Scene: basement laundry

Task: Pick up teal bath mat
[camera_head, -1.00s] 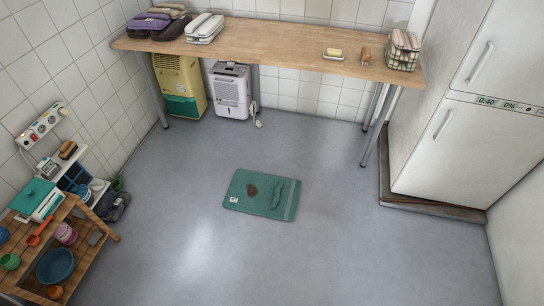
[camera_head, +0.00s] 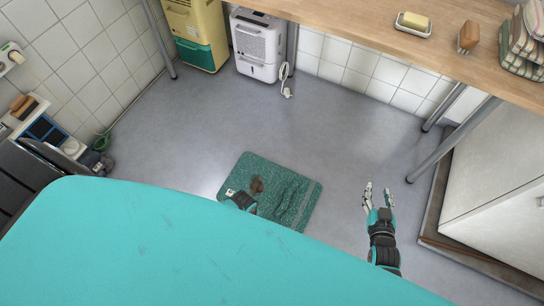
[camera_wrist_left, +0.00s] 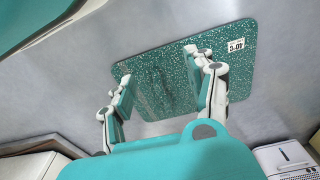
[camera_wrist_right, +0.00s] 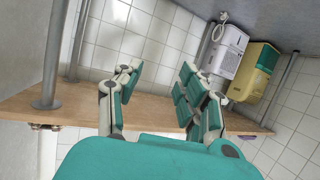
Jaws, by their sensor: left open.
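The teal bath mat (camera_head: 285,193) lies on the grey floor, with a dark brown stain and a small white label near its left end. Its lower left part is hidden by my body and left arm. My left gripper (camera_wrist_left: 160,88) is open and empty, its fingers spread over the mat (camera_wrist_left: 160,65) in the left wrist view; I cannot tell whether they touch it. In the head view only a small part of the left gripper shows, at the mat's near edge. My right gripper (camera_head: 379,190) is open and empty, to the right of the mat and apart from it.
A wooden table (camera_head: 380,30) on metal legs (camera_head: 452,138) stands at the back. A white dehumidifier (camera_head: 257,45) and a yellow-green unit (camera_head: 197,33) stand by the wall. A white fridge (camera_head: 500,185) stands at right on a brown plinth. Floor around the mat is clear.

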